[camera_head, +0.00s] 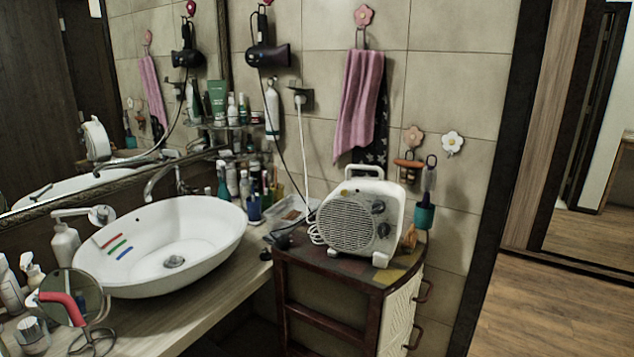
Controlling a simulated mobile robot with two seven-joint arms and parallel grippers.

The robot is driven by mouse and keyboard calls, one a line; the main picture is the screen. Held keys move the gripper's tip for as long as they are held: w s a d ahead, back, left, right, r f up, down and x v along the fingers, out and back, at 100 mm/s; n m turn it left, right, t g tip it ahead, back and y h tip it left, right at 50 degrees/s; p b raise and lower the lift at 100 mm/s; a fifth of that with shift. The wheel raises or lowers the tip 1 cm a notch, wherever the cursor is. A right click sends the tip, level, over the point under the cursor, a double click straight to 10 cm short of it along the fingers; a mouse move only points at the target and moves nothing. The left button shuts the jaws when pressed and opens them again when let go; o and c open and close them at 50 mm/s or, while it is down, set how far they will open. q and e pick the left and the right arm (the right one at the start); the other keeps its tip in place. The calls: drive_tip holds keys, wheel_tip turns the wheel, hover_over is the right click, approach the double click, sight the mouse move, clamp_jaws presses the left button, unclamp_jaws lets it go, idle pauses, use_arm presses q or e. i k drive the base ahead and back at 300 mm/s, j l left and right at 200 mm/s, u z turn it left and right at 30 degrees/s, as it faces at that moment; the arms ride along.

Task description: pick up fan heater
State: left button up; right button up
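The fan heater (358,222) is a white box with a round front grille, two dark knobs and a carry handle on top. It stands upright on a small wooden cabinet (340,283) in the middle of the head view. Its white cord is bunched at its left side and runs up to a wall socket (302,98). Neither of my grippers shows in this view.
A white vessel basin (205,247) sits on the counter (232,284) at the left, with a round mirror (72,297) and bottles around it. A pink towel (358,100) hangs behind the heater. Wooden floor (555,310) is clear at the right.

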sight(347, 223)
drive_tip(key=u, duration=0.35)
drive_tip(key=l+u, duration=0.7)
drive_tip(key=u, duration=0.2)
drive_tip(key=k+l+u, duration=0.2)
drive_tip(key=l, duration=0.25)
drive_tip(key=l+u, duration=0.15)
drive_tip(key=l, duration=0.3)
